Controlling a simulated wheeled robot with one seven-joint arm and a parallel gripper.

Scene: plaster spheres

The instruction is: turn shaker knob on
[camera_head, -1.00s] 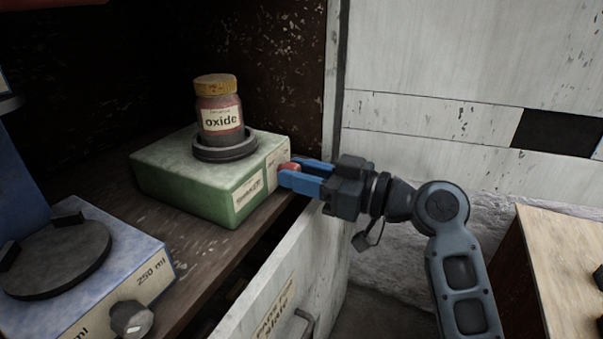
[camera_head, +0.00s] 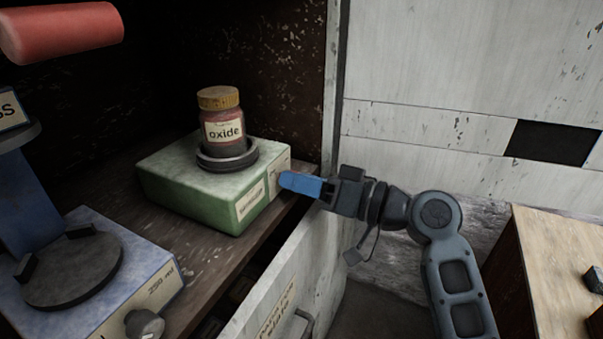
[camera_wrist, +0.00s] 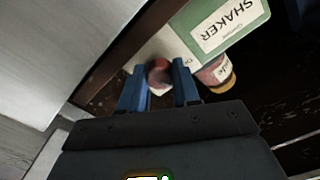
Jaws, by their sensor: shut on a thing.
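The green shaker (camera_head: 180,185) sits on the shelf, with a labelled front and a round dark platform (camera_head: 226,158) on top. A jar labelled oxide (camera_head: 223,133) with a yellow lid stands upright on that platform. My gripper (camera_head: 284,181) is at the shaker's right end face, its blue fingers pointing at it. In the wrist view, the red knob (camera_wrist: 159,73) sits between my two fingers (camera_wrist: 160,88), beside the SHAKER label. The gripper is shut on the knob. In the head view the fingers hide the knob.
A blue device (camera_head: 110,265) with a round plate and grey knob (camera_head: 145,324) stands at the lower left. A partly open drawer (camera_head: 290,275) lies below the shelf. A wooden cabinet (camera_head: 555,260) stands at right.

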